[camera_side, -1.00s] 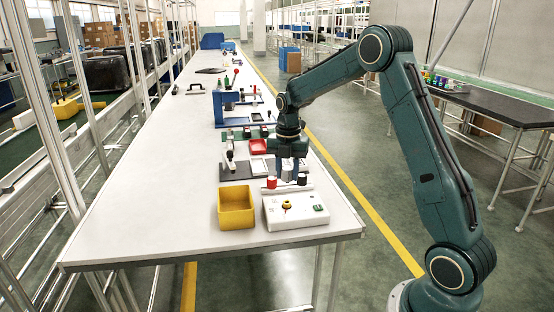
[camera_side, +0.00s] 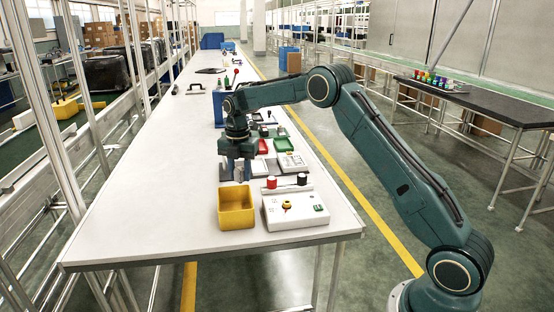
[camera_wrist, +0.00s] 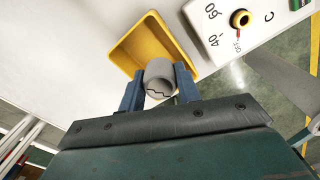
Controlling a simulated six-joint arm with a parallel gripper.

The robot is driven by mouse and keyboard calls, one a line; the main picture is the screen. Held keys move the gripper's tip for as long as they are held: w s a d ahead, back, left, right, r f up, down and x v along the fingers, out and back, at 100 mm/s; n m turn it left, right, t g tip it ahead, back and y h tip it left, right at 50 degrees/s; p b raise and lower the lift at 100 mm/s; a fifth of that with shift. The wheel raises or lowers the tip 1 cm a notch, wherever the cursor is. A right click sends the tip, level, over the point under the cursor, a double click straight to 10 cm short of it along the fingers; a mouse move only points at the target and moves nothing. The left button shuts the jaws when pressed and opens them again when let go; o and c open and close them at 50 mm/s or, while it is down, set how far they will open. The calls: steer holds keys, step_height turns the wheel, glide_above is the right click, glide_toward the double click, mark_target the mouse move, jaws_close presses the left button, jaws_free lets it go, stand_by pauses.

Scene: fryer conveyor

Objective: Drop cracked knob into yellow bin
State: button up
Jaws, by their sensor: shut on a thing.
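The cracked knob (camera_wrist: 160,78) is a grey cylinder with a dark jagged crack line on its end face. My gripper (camera_wrist: 160,92) is shut on it, with a blue finger on each side. In the side view my gripper (camera_side: 236,176) points down behind the yellow bin, and the grey knob (camera_side: 239,172) shows small between the fingers. The yellow bin (camera_side: 236,221) is an open box at the near part of the table. In the wrist view the yellow bin (camera_wrist: 126,50) lies beyond the knob, which hides part of it.
A white control box (camera_side: 296,211) with a yellow knob stands right of the bin. Behind it are a red and a black knob on a white strip (camera_side: 286,188). Red, green and white trays (camera_side: 281,145) lie farther back. The table left of the bin is clear (camera_side: 150,215).

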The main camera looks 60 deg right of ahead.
steer(key=shift+w+a, duration=0.3)
steer(key=shift+f, duration=0.15)
steer(key=shift+f, duration=2.95)
steer(key=o, duration=1.3)
steer(key=shift+c, duration=0.2)
steer(key=shift+s, duration=0.1)
steer(key=shift+d+r, duration=0.1)
